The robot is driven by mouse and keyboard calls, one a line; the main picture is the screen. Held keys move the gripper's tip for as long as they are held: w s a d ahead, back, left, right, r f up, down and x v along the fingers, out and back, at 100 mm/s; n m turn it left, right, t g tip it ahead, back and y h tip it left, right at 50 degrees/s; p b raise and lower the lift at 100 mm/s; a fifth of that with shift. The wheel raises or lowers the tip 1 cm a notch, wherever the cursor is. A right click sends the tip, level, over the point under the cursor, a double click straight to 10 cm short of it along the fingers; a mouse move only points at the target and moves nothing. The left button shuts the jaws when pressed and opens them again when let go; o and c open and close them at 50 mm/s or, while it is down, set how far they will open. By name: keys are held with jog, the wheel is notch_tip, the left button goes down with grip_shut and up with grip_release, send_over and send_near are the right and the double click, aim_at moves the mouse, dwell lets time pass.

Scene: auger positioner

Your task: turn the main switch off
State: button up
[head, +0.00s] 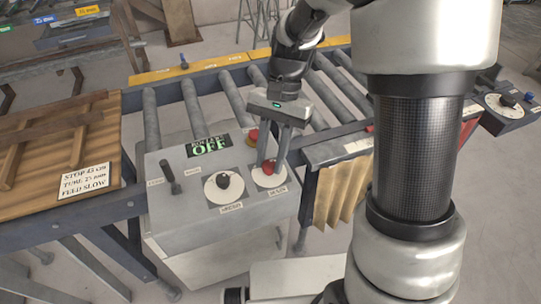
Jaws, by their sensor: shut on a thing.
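A grey control box (200,222) stands in front of the roller conveyor. On its sloped top, a red knob (268,168) sits on a round white dial at the right. My gripper (272,163) comes down from above, with its two fingers shut on the red knob. The fingers hide part of the knob and dial, so its turn angle is hard to tell. A black knob (223,181) on another white dial is left of it, and a black lever (171,177) stands farther left. The small labels are too small to read surely. A dark display (207,146) shows green "OFF".
Conveyor rollers (193,108) run behind the box. A wooden panel (60,145) with a sign lies at the left. Another dial box (503,106) is at the far right.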

jog(key=o, duration=1)
jog(key=v, duration=1.7)
jog(key=shift+w+d+r+p, duration=0.1)
jog(key=shift+w+r+p, duration=0.1)
jog(key=shift+p, duration=0.2)
jog(key=s+d+n+t, duration=0.2)
jog(key=s+t, duration=0.1)
jog(key=s, duration=0.2)
jog(key=s+d+n+t+h, duration=0.1)
jog(key=s+d+n+t, duration=0.1)
jog(key=s, duration=0.3)
jog(key=s+d+n+t+h, duration=0.1)
jog(key=s+d+n+t, duration=0.1)
jog(key=s+t, duration=0.2)
jog(key=shift+s+d+r, duration=0.15)
jog(key=shift+s+r, duration=0.05)
jog(key=shift+s, duration=0.35)
jog(key=shift+s+d+r, duration=0.15)
jog(key=shift+s, duration=0.35)
